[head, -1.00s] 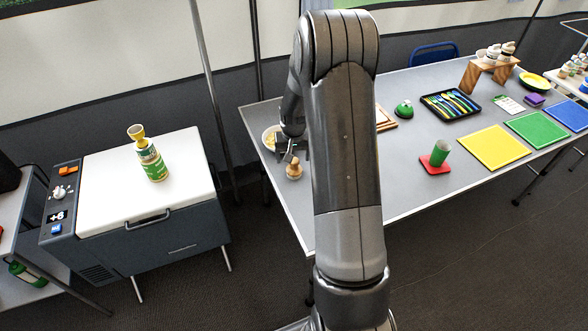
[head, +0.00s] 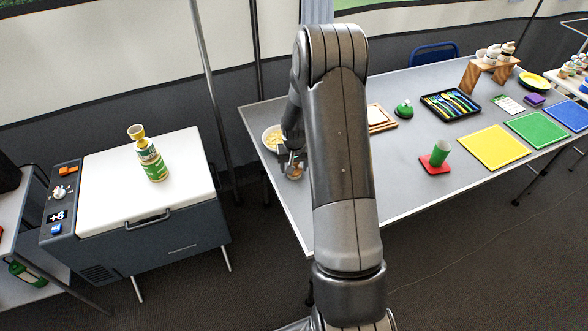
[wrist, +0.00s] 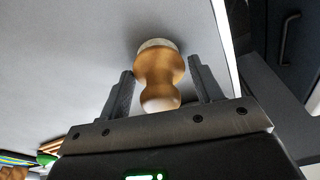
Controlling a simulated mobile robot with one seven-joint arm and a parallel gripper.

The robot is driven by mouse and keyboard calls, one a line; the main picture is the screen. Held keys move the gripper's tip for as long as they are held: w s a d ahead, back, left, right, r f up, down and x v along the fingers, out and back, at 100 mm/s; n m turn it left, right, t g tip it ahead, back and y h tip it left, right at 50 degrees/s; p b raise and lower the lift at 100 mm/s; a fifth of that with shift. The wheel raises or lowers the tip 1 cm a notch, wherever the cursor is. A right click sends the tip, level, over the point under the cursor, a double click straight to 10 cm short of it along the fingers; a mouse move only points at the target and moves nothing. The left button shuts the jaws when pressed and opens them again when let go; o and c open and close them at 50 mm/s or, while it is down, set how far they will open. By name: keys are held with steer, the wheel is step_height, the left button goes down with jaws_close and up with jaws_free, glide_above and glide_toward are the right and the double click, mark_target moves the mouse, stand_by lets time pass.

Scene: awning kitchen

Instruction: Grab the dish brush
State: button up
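The dish brush (wrist: 158,68) has a rounded wooden handle and a pale base, and it stands on the grey table. In the wrist view it sits between the two fingers of my gripper (wrist: 160,66), which are open with a narrow gap on each side. In the head view my gripper (head: 291,160) is down at the brush (head: 295,174), which is partly hidden by the fingers.
A bowl (head: 271,137) with yellow contents stands close behind my gripper. The table's left edge (head: 270,185) is near. Wooden boards (head: 380,120), a green-knobbed item (head: 404,109) and a cutlery tray (head: 428,104) lie further right. A white-lidded cooler (head: 110,190) stands left.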

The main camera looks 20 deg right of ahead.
steer(key=c, duration=0.6)
steer(key=shift+r, duration=0.15)
steer(key=shift+c, duration=0.2)
